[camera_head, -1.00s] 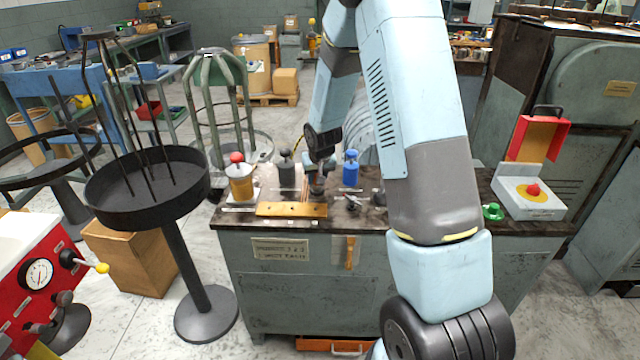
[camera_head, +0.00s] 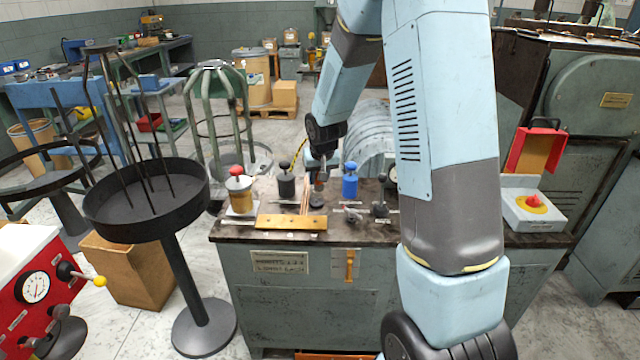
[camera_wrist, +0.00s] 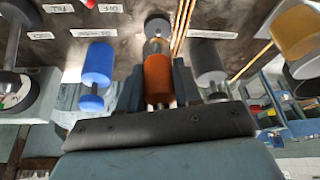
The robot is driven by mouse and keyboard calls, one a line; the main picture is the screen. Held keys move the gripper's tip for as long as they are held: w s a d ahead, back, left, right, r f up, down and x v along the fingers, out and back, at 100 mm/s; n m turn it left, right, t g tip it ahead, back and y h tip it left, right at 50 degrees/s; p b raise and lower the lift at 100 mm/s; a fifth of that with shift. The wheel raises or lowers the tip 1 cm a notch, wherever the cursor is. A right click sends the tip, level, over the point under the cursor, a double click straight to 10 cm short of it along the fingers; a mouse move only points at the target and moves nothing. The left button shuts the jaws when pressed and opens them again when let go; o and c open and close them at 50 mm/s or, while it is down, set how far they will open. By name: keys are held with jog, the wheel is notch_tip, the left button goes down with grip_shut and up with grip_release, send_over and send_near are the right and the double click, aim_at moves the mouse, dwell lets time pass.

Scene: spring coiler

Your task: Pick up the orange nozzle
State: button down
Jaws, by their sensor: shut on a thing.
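The orange nozzle (camera_wrist: 158,78) is upright in the picture between the two fingers of my gripper (camera_wrist: 158,88) in the wrist view. My gripper is shut on it. A greyish piece and a round dark base (camera_wrist: 157,24) show beyond the nozzle's end; I cannot tell whether the nozzle touches them. In the head view my gripper (camera_head: 320,178) is above the bench top, over a dark round base (camera_head: 316,201). The nozzle is too small there to make out well.
The bench (camera_head: 340,232) holds a blue-topped plunger (camera_head: 350,181), a dark one (camera_head: 286,183), a yellow one with a red knob (camera_head: 240,192), and a brass plate (camera_head: 290,222). Copper rods (camera_wrist: 182,22) lie close beside the nozzle. A red emergency button (camera_head: 534,201) stands to the right.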

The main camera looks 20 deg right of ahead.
jog(key=s+r, duration=0.5)
jog(key=s, duration=0.5)
jog(key=shift+s+a+r, duration=0.2)
jog(key=shift+a+r, duration=0.05)
jog(key=shift+r, duration=0.15)
dwell(0.4)
